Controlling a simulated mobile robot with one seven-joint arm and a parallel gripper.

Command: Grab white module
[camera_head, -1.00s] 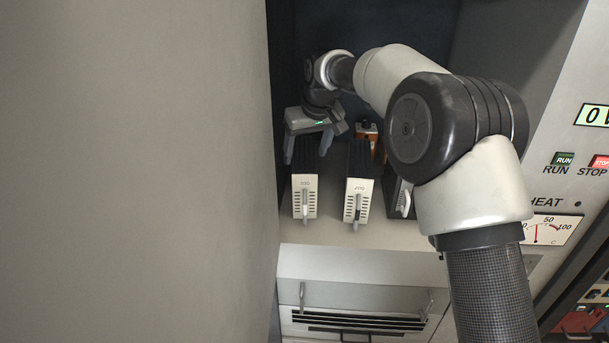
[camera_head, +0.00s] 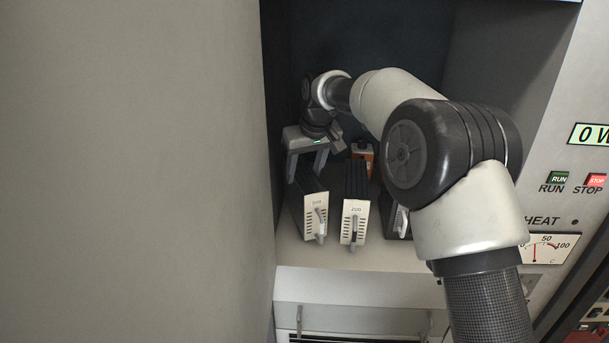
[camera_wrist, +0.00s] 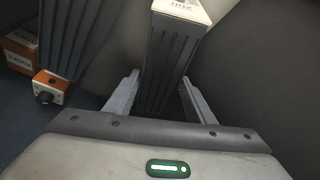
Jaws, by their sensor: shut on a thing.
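The leftmost module (camera_head: 316,217) has a white front with a grey handle and a dark ribbed body. It stands on the shelf, turned slightly askew. My gripper (camera_head: 306,167) reaches over its rear end and is shut on its body. In the wrist view, the dark body (camera_wrist: 163,68) lies between the two fingers of my gripper (camera_wrist: 160,92), with the white front at the top. A second white-fronted module (camera_head: 355,221) stands to its right. A third (camera_head: 398,221) is partly hidden behind my arm.
An orange box (camera_head: 362,153) stands behind the modules; it also shows in the wrist view (camera_wrist: 50,88). A grey wall (camera_head: 140,170) is close on the left. A panel with RUN and STOP buttons (camera_head: 577,180) is on the right. The shelf front (camera_head: 350,258) is clear.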

